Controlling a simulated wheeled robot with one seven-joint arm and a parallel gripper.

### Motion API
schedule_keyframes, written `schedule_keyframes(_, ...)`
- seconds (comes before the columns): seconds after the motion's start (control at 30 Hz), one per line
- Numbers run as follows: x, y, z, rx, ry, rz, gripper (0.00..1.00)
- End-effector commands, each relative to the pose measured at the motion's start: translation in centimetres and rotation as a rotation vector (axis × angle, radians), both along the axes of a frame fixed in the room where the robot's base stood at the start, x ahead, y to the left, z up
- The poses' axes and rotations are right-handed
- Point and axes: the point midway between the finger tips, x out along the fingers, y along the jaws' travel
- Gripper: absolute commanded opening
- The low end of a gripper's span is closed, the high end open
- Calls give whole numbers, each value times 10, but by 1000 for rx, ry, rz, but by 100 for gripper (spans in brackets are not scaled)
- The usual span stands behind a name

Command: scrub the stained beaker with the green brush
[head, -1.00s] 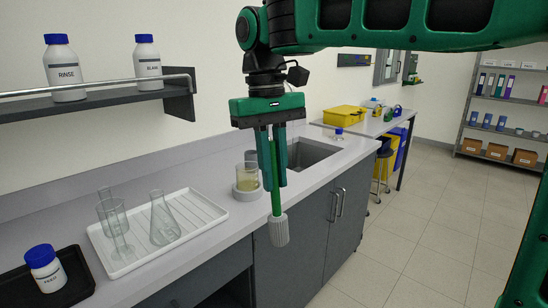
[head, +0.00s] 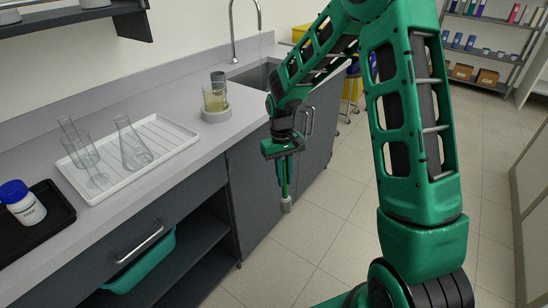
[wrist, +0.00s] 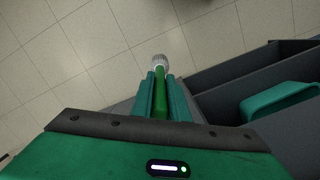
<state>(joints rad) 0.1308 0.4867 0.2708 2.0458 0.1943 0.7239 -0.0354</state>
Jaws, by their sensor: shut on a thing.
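My gripper (head: 284,180) is shut on the green brush and points down. The brush hangs below the fingers, its pale bristle head (head: 286,204) lowest, over the floor in front of the cabinet. In the wrist view the green handle (wrist: 160,104) runs between the fingers to the ribbed pale head (wrist: 158,61).
A white drying tray (head: 176,133) with clear glassware is left of the beaker. A black tray (head: 60,207) holds a blue-capped bottle (head: 22,203). An open shelf with a teal bin (head: 143,262) is below.

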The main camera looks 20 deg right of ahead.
Motion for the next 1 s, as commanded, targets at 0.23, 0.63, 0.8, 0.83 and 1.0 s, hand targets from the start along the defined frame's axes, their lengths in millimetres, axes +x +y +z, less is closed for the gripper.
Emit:
schedule_keyframes(0.23,13,-20,-55,-9,2,-27,0)
schedule_keyframes(0.63,14,-17,-52,-7,-3,-24,0)
schedule_keyframes(0.8,15,-17,-52,-6,-3,-25,0)
schedule_keyframes(0.83,15,-17,-52,-6,-3,-25,0)
schedule_keyframes(1.0,14,-18,-52,-6,-3,-26,0)
